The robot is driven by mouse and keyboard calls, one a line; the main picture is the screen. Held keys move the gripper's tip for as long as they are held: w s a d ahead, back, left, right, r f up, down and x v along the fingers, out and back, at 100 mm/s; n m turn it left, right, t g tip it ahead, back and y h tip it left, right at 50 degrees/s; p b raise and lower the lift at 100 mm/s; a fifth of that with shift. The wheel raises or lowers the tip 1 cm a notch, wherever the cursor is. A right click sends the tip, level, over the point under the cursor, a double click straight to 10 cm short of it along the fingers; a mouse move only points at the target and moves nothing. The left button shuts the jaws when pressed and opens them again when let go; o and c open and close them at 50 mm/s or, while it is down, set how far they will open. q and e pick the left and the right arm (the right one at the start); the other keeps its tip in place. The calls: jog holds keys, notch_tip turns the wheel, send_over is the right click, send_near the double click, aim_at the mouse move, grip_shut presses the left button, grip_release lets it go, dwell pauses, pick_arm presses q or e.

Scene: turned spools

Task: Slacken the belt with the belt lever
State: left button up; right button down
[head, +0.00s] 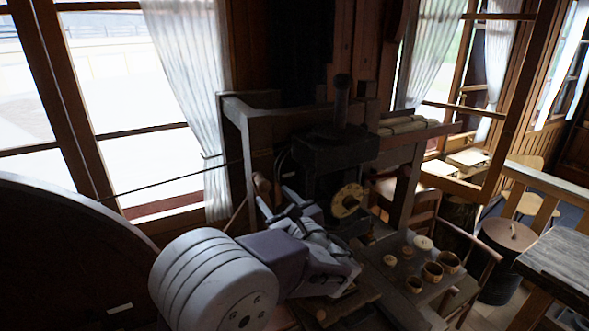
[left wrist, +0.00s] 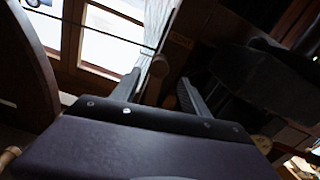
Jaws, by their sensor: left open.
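The drive belt (head: 170,183) is a thin dark line running from the large dark wheel (head: 60,255) at the left to the wooden machine frame; it also shows in the left wrist view (left wrist: 108,44). A round-ended wooden handle (head: 262,183), which looks like the belt lever, stands at the frame's left post. My left gripper (head: 277,203) is open close to this handle, and its fingers overlap the handle's lower part in the head view. I cannot tell whether they touch it. In the left wrist view my open fingers (left wrist: 160,88) point toward the frame. My right gripper is not in view.
A dark machine head (head: 335,150) with a yellowish round spool (head: 347,200) is just right of my gripper. Small turned pots (head: 432,272) stand on the bench at the right. Windows and curtains (head: 185,60) are behind. A chair (head: 465,250) stands farther right.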

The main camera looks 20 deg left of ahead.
aim_at(266, 188)
pick_arm(q)
jog(key=shift+r, duration=0.15)
jog(key=shift+w+a, duration=0.1)
jog(key=shift+a, duration=0.15)
jog(key=p+x, duration=0.4)
jog(key=x, duration=0.3)
jog(key=shift+w+a, duration=0.25)
jog(key=shift+w, duration=0.05)
jog(key=shift+w+a, duration=0.3)
jog(key=shift+a, duration=0.15)
grip_shut()
dwell(0.3)
